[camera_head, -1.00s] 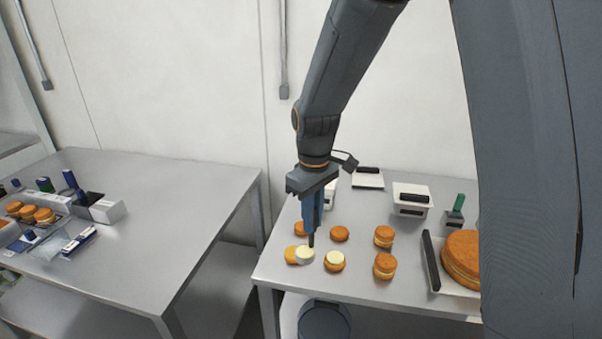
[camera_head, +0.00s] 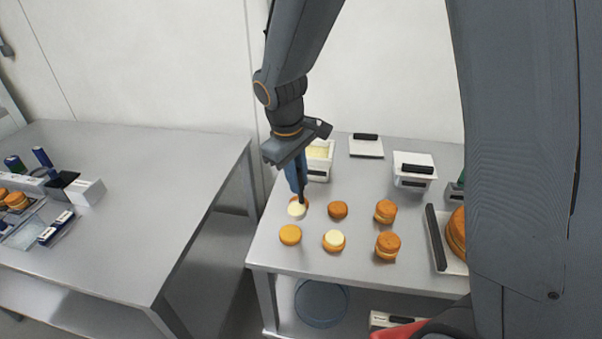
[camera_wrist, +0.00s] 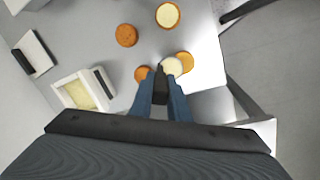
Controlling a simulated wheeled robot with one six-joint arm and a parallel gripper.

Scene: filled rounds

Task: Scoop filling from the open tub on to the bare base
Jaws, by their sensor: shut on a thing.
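My gripper (camera_head: 299,190) points down at the table's left side, shut on a dark-handled scoop (camera_wrist: 160,86). A round cream-coloured patch (camera_head: 296,209) shows at the scoop's lower end; I cannot tell whether it is filling or the scoop's own head. It hangs between the back-left orange round (camera_wrist: 142,74) and the front-left round. The front-left round (camera_head: 290,234) has a plain orange-yellow top, partly covered by the cream patch in the wrist view (camera_wrist: 186,60). The open tub (camera_head: 319,175) of pale filling stands behind my gripper; it also shows in the wrist view (camera_wrist: 61,97).
A cream-topped round (camera_head: 333,241), a low orange round (camera_head: 338,210) and two taller filled rounds (camera_head: 387,246) stand to the right. A lidded white tub (camera_head: 413,181) and a large cake (camera_head: 457,232) are further right. Another table (camera_head: 150,180) stands left, across a gap.

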